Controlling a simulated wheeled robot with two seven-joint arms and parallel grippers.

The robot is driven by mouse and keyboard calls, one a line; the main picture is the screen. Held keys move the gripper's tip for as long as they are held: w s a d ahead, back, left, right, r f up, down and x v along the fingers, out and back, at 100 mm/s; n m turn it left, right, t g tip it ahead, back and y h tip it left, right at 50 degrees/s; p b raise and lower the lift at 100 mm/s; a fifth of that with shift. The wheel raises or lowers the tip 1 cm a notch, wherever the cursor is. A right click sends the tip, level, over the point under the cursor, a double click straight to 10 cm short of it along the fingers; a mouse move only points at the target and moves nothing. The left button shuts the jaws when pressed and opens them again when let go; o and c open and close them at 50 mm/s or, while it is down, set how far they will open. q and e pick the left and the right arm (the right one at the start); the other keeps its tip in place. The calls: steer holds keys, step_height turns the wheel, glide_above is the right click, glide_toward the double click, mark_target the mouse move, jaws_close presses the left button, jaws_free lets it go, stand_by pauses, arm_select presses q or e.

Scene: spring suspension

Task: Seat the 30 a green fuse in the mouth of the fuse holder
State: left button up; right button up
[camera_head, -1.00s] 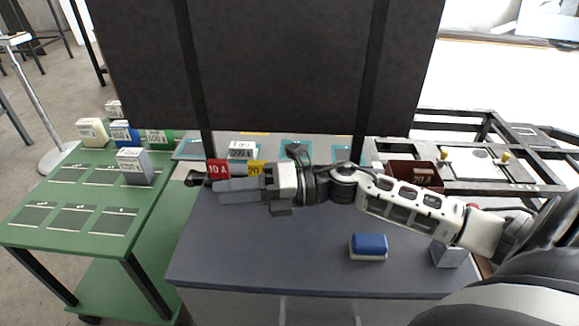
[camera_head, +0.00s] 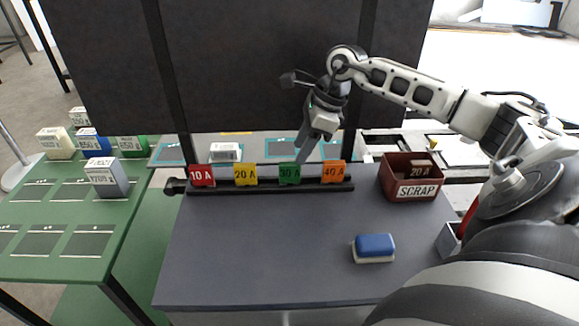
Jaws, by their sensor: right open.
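A green piece marked 30 A (camera_head: 290,174), which I take for the fuse, stands upright in a black rail (camera_head: 265,188) on the dark table. Red 10 A (camera_head: 201,176), yellow 20 A (camera_head: 245,175) and orange 40 A (camera_head: 334,173) pieces stand in the same rail. My right gripper (camera_head: 303,155) is open and points down, just behind the rail between the green and orange pieces. I cannot tell whether it touches anything; its tips are partly hidden. I cannot clearly identify the fuse holder. My left gripper is not in view.
A dark red SCRAP bin (camera_head: 412,178) with a 20 A piece stands right of the rail. A blue and white block (camera_head: 374,247) lies on the dark table (camera_head: 250,260). A green table (camera_head: 60,260) holds several labelled blocks. A dark panel (camera_head: 250,65) stands behind.

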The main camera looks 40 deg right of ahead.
mark_target(291, 163)
steer(key=x, duration=0.6)
steer(key=shift+a+f, duration=0.1)
steer(key=shift+a, duration=0.3)
jaws_close()
